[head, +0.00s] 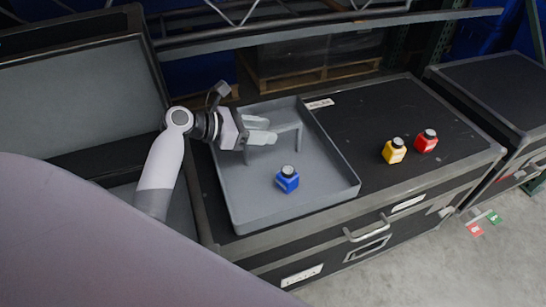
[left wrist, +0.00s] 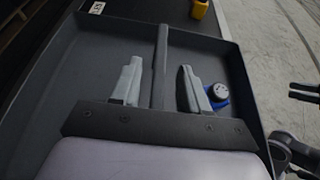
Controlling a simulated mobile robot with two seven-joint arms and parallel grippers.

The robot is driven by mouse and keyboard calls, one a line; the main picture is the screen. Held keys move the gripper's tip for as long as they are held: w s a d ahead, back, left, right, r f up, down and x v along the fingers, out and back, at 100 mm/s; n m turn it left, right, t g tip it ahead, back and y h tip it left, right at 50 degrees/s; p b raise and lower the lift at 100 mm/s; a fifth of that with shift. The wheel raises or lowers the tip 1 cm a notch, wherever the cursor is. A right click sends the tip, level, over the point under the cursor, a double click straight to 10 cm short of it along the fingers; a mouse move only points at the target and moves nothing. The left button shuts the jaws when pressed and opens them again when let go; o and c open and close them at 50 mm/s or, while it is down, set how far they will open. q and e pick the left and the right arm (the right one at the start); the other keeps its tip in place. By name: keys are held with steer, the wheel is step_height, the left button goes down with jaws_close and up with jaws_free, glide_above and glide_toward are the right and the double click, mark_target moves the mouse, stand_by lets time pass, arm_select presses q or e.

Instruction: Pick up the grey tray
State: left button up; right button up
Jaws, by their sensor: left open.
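The grey tray (head: 250,198) lies on top of a black case and has a raised grey bar handle (head: 286,128) across its far part. My left gripper (head: 267,130) is open over the far left part of the tray, at the handle. In the left wrist view, the handle (left wrist: 161,45) runs between the two spread fingers (left wrist: 160,75), with a gap on each side. The blue jar (left wrist: 218,96) shows there just beyond the right finger.
A yellow jar (head: 394,152) and a red jar (head: 426,141) stand on the black case (head: 345,115), right of the tray. An open case (head: 75,95) is at left. Another black case (head: 500,85) stands at right. Metal shelving (head: 290,35) runs behind.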

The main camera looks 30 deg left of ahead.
arm_select(q)
steer(key=shift+w+d+f, duration=0.15)
steer(key=shift+w+d, duration=0.05)
steer(key=shift+w, duration=0.05)
jaws_close()
stand_by(1.1)
stand_by(0.3)
